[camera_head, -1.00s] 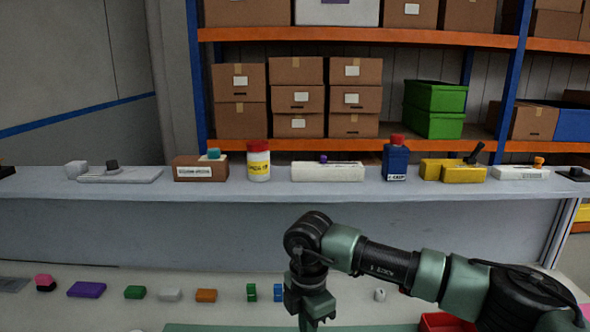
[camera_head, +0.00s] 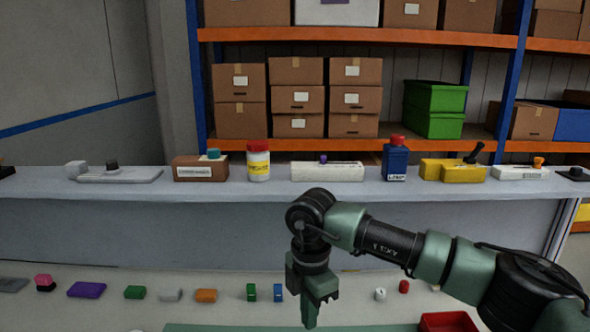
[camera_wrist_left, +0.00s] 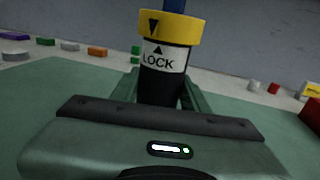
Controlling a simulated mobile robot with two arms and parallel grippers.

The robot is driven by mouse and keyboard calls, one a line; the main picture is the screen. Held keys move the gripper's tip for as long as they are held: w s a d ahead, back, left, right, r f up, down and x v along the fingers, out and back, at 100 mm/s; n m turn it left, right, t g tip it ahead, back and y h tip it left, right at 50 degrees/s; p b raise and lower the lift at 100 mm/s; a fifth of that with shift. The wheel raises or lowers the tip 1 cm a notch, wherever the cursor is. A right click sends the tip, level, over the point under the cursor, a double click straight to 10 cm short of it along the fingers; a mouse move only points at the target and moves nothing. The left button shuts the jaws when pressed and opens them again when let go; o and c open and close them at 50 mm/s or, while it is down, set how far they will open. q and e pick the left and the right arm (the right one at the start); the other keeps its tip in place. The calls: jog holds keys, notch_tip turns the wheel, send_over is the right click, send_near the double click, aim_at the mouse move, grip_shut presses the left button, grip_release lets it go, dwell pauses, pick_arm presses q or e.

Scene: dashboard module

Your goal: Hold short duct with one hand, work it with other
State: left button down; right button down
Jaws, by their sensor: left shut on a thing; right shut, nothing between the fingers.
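The piece I take for the short duct (camera_wrist_left: 161,90) shows in the left wrist view. It is a black cylinder with a white label reading LOCK, a yellow ring (camera_wrist_left: 172,27) with a black arrow mark, and a blue part (camera_wrist_left: 175,5) rising above the ring. My left gripper (camera_wrist_left: 160,98) is shut on the black lower body, which stands about upright. The left gripper is outside the head view. In the head view my right gripper (camera_head: 312,318) points down over the near table, shut and empty. The duct is not visible there.
Several small coloured blocks, such as a purple one (camera_head: 87,290) and an orange one (camera_head: 206,296), lie in a row on the table. A red bin (camera_head: 448,321) is at lower right. A grey ledge (camera_head: 250,184) behind carries bottles and boxes.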

pick_arm(q)
jog(key=shift+a+f, duration=0.1)
pick_arm(e)
jog(key=shift+r, duration=0.9)
notch_tip(320, 180, down, 6)
jog(key=s+d, duration=0.1)
jog(key=s, duration=0.1)
jog(key=shift+d, duration=0.25)
jog(key=shift+s+a, duration=0.25)
jog(key=shift+a, duration=0.05)
dwell(0.5)
